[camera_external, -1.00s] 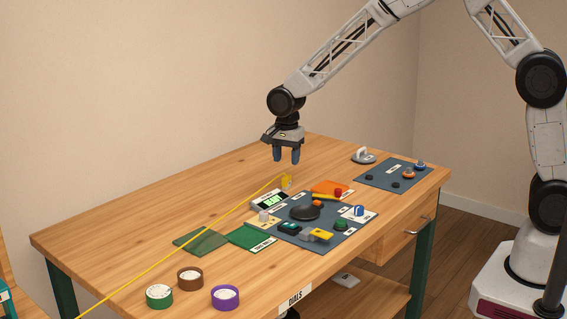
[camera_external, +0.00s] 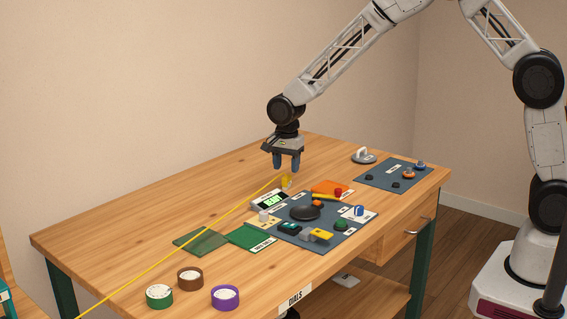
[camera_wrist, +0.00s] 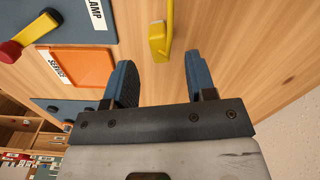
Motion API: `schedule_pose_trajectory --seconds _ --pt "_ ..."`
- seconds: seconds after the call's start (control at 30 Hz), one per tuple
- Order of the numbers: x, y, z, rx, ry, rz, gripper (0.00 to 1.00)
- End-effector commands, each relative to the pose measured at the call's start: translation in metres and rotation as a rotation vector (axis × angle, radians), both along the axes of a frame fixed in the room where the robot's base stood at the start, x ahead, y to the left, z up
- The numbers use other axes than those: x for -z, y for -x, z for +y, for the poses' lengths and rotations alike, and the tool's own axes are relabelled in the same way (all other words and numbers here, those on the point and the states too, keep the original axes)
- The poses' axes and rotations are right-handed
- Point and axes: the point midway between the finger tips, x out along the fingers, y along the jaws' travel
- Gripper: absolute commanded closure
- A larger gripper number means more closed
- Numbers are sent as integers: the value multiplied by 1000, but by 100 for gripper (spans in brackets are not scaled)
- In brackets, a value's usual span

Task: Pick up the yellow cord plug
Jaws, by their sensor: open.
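The yellow cord plug (camera_external: 287,181) sits on the wooden table at the end of a long yellow cord (camera_external: 190,248) that runs to the lower left. In the wrist view the plug (camera_wrist: 158,42) shows as a yellow block with the cord rising from it. My gripper (camera_external: 286,169) points down just above the plug. In the wrist view my gripper (camera_wrist: 160,75) has its two blue fingers spread apart, with nothing between them. The plug lies just beyond the fingertips, between their lines. I cannot tell the exact height gap.
A dark panel (camera_external: 277,236) with a black dial, buttons and a yellow switch lies right in front of the plug. An orange pad (camera_external: 326,187) is close by. Green, brown and purple rolls (camera_external: 225,297) stand at front left. The table behind the plug is clear.

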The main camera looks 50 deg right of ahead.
Motion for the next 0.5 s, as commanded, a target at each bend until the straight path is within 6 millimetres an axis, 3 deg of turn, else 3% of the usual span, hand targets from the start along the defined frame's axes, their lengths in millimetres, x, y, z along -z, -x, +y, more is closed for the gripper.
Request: schedule_pose_trajectory --seconds 0.17,0.5 --pt "6 0 0 0 0 1 49" --pt "41 1 0 0 1 3 49"
